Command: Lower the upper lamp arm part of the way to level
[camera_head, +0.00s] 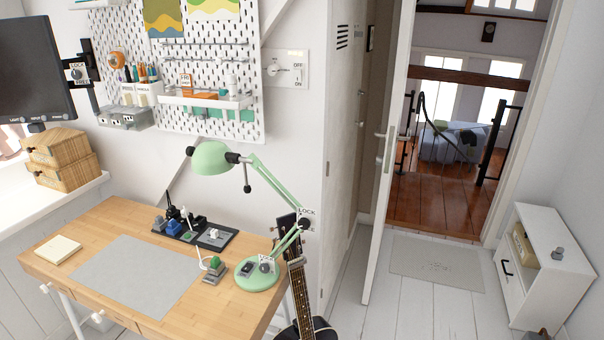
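A green desk lamp stands at the right end of the wooden desk. Its round base (258,276) rests on the desktop, and its lower arm (288,241) rises to a joint marked LOCK (306,221). The upper lamp arm (270,183) slopes up and left from that joint to the green lamp head (212,157). A dark handle (247,176) hangs near the head end of the upper arm. Neither of my grippers shows in this view.
The desk (110,222) holds a grey mat (135,275), a notepad (58,250) and a black tray (195,235) with small items. A guitar (298,290) leans by the desk's right end. A pegboard (205,60) hangs behind.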

